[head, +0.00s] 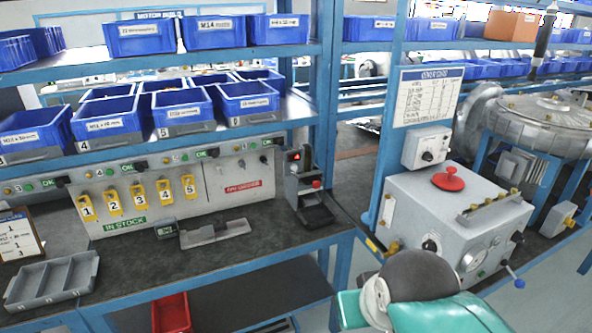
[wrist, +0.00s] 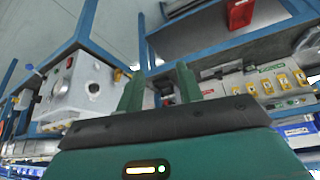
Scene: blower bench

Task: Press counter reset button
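A small dark counter unit (head: 305,190) with a lit red display stands at the right end of the workbench in the head view. A red button (head: 316,184) sits on it, below and right of the display. My gripper (wrist: 158,90) shows in the wrist view with two green fingers spread apart and nothing between them. The wrist picture is upside down; a dark shape between and beyond the fingers looks like the counter unit, its button too small to make out. In the head view my arm is at bottom right, apart from the counter.
A grey metal bracket (head: 215,232) and a grey tray (head: 52,282) lie on the bench. Blue bins (head: 247,101) fill the shelves.

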